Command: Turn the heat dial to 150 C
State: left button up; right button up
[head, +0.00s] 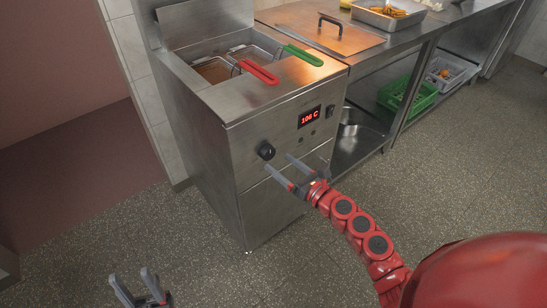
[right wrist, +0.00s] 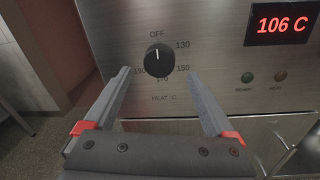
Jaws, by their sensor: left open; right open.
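The black heat dial (head: 266,151) sits on the front panel of the steel fryer (head: 230,160). In the right wrist view the dial (right wrist: 158,60) has its white mark pointing up toward OFF, with 130 and 150 printed on its right side. The red display (head: 309,117) reads 106 C. My right gripper (head: 278,166) is open in front of the panel, beside the dial in the head view. In the wrist view its fingers (right wrist: 160,85) spread to either side below the dial, apart from it. My left gripper (head: 136,287) is open, low over the floor at the bottom left.
Two fry baskets with a red handle (head: 259,72) and a green handle (head: 303,55) sit in the fryer top. A steel counter (head: 320,30) with a tray of food (head: 388,14) adjoins on the right. A green crate (head: 405,94) is on the shelf below. The floor in front is clear.

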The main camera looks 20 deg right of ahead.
aim_at(270, 156)
jog(key=shift+x, duration=2.05)
jog(key=c, duration=1.4)
jog(key=shift+m, duration=0.3)
